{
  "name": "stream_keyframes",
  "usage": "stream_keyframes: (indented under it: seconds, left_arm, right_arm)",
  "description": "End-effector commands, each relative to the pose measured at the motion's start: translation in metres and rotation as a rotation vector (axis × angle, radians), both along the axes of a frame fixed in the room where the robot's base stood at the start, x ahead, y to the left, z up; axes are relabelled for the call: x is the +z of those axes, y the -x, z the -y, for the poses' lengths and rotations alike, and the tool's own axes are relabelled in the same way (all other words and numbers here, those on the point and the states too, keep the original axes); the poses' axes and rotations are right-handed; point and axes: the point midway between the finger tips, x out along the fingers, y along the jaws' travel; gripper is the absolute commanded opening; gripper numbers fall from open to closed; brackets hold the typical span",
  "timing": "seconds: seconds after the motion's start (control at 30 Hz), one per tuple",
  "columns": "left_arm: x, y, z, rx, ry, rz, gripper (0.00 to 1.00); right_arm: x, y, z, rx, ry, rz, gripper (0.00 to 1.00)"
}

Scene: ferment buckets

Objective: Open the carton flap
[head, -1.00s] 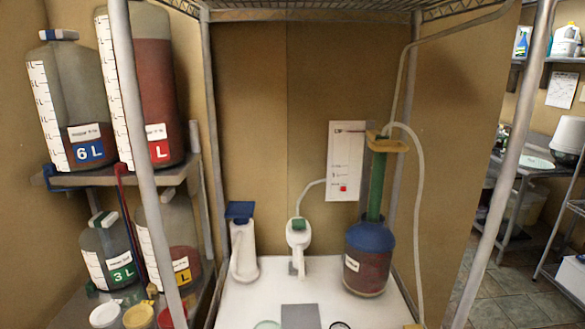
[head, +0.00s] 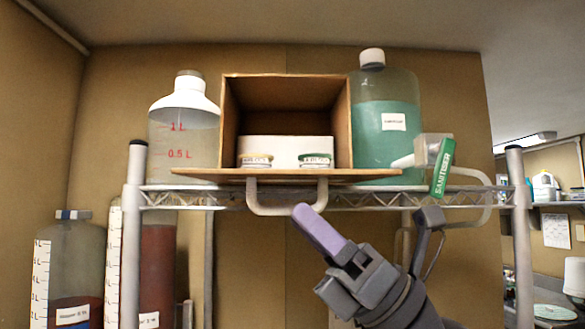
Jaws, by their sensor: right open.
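The carton (head: 229,125) is a brown box on the top wire shelf, its front open towards me. Its flap (head: 225,174) is folded down and lies about level at the shelf edge, seen nearly edge-on. A pale U-shaped handle (head: 286,211) hangs from the flap's front. Inside the carton are a white block (head: 290,147) and two small lidded jars, one yellowish (head: 257,160) and one green (head: 316,160). My right gripper (head: 372,226) is open and empty, below and to the right of the handle. Its pale purple finger appears close to the handle; contact is unclear.
A white-topped jug (head: 184,130) stands left of the carton and a teal-filled bottle (head: 387,150) right of it. A clear tap with a green sanitizer tag (head: 443,167) sticks out at right. Shelf posts (head: 131,250) flank the space.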

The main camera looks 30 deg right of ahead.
Motion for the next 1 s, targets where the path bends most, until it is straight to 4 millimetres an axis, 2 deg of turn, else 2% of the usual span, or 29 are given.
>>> stream_keyframes:
  seconds: [0.03,0.13,0.5,0.57,0.73,1.0]
  left_arm:
    - [0.014,0.000,0.000,0.000,0.000,0.000,0.59]
    - [0.022,0.000,0.000,0.000,0.000,0.000,0.59]
    - [0.023,0.000,0.000,0.000,0.000,-0.001,0.59]
    - [0.023,0.000,0.000,0.000,0.000,-0.001,0.59]
    - [0.023,0.000,0.000,0.000,0.000,-0.001,0.59]
    - [0.023,0.000,0.000,0.000,0.000,-0.001,0.59]
  right_arm:
    - [0.012,-0.004,-0.004,0.002,-0.001,0.000,0.48]
    - [0.018,-0.009,-0.010,0.001,-0.002,-0.001,0.48]
    - [0.017,-0.013,-0.014,0.001,-0.002,-0.002,0.48]
    - [0.017,-0.013,-0.014,0.001,-0.002,-0.002,0.38]
    - [0.017,-0.013,-0.014,0.001,-0.003,-0.002,0.02]
    - [0.017,-0.013,-0.014,0.001,-0.003,-0.002,0.00]
